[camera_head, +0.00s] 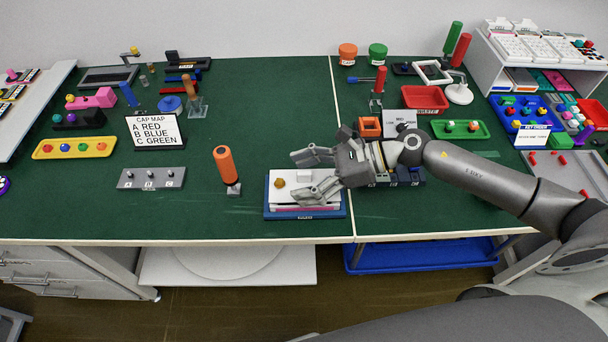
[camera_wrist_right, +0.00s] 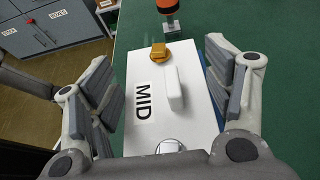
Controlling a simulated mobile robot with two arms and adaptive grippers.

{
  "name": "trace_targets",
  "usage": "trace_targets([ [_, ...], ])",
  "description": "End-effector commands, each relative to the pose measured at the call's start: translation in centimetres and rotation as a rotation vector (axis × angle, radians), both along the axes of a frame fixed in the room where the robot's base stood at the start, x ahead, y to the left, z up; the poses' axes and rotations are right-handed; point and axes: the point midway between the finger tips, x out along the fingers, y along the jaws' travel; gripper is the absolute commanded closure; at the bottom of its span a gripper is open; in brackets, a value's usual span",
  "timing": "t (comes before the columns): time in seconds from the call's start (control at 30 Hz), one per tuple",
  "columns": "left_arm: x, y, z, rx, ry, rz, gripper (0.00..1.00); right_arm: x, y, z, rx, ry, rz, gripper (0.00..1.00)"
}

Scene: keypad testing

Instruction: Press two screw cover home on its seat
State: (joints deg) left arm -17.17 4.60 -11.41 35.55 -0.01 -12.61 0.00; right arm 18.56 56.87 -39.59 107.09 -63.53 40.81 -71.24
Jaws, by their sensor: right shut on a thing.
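The white two screw cover (camera_head: 287,198) is on a blue-edged base (camera_head: 300,214) at the table's front edge. In the right wrist view, the cover (camera_wrist_right: 191,119) carries a "MID" label, a raised white bar and a gold screw head (camera_wrist_right: 158,50) at its far end. A round pale fitting (camera_wrist_right: 170,146) shows at its near end, partly cut off by my gripper. Whether the cover sits fully flush cannot be told. My left gripper is not in view.
An orange-handled tool (camera_head: 224,164) stands left of the cover. A grey plate marked A B C (camera_head: 152,179) lies further left, below the cap map sign (camera_head: 156,131). A dark blue block (camera_head: 405,176) is close on the right, partly behind my arm. Green table is clear at front left.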

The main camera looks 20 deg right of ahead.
Motion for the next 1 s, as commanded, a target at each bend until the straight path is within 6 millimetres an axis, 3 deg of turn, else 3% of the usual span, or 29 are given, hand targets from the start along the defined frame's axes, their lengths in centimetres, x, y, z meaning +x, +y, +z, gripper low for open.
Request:
trace_targets([
  [1.0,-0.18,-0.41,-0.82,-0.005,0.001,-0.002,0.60,0.04,-0.01,0.00,0.000,-0.001,-0.001,0.51],
])
